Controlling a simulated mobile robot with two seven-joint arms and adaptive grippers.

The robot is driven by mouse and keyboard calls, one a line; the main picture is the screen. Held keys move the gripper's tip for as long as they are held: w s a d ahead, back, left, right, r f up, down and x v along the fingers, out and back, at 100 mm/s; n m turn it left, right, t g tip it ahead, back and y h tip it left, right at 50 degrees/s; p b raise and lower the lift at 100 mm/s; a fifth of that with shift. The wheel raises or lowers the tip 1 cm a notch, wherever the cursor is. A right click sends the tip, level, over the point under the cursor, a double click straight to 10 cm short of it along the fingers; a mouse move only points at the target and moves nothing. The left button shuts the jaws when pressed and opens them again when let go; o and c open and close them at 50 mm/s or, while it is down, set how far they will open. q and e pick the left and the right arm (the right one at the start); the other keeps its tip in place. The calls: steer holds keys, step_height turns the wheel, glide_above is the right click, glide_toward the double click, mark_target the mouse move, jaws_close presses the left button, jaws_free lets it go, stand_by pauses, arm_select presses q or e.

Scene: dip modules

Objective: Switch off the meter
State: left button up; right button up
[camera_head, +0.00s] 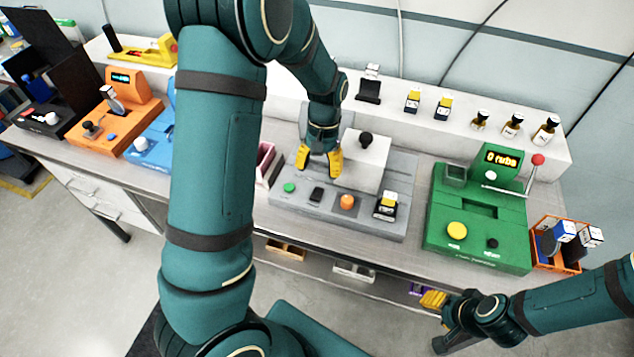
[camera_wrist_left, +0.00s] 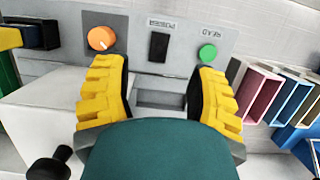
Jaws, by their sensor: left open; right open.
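A grey device (camera_head: 350,215) stands mid-bench, with a green button (camera_head: 289,187), a black switch (camera_head: 317,194) and an orange knob (camera_head: 347,202) along its front. I cannot tell from its label whether it is the meter. My left gripper (camera_head: 320,160) is open and empty, pointing down just behind this row. In the left wrist view, its yellow fingers (camera_wrist_left: 157,95) are spread around a grey recess. The black switch (camera_wrist_left: 158,46) lies beyond them, between the knob (camera_wrist_left: 101,38) and the green button (camera_wrist_left: 208,54). My right gripper (camera_head: 437,300) is open, in front of the bench at lower right.
A green machine (camera_head: 478,215) with a lit display (camera_head: 502,158) and a red-tipped lever stands to the right. An orange device (camera_head: 117,120) with a display is at left. Small bottles stand on the back shelf.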

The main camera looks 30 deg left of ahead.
arm_select(q)
steer(key=shift+v, duration=1.95)
steer(key=shift+s+f, duration=0.1)
arm_select(e)
steer(key=shift+s, duration=0.1)
